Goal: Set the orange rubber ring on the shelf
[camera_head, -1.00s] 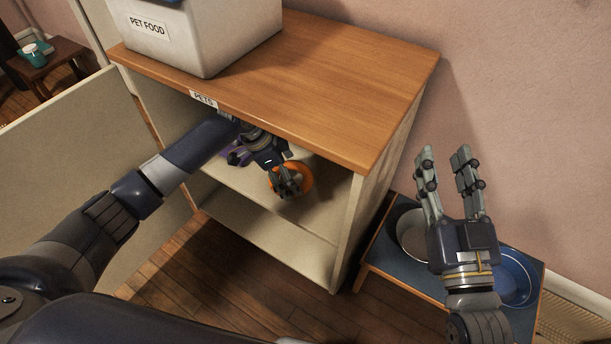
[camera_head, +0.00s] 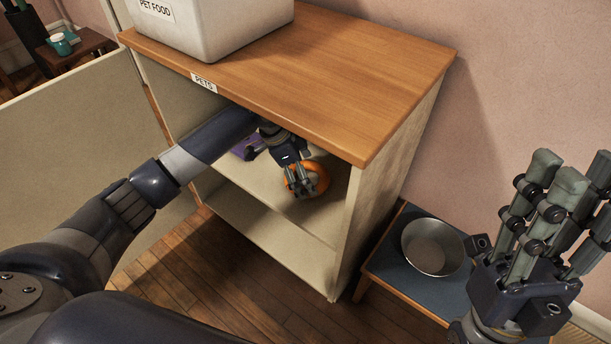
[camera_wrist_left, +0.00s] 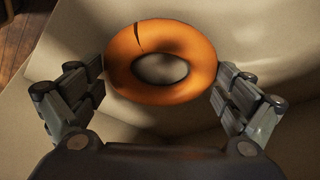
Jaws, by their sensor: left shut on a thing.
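The orange rubber ring (camera_head: 319,178) is inside the open cabinet, at the level of the middle shelf (camera_head: 258,182). My left gripper (camera_head: 302,193) reaches in from the left and is shut on the ring. In the left wrist view the ring (camera_wrist_left: 125,75) lies between the two fingers (camera_wrist_left: 160,83), which press its left and right sides. It has a dark mark on top. The pale shelf shows beneath it; I cannot tell whether the ring touches it. My right gripper (camera_head: 560,205) is outside the cabinet at the right, open and empty.
A purple item (camera_head: 245,148) sits on the shelf, partly behind my left arm. The wooden cabinet top (camera_head: 330,75) overhangs the opening and carries a pet food bin (camera_head: 215,30). A metal bowl (camera_head: 434,246) stands on a low blue-topped table (camera_head: 400,275) at the right.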

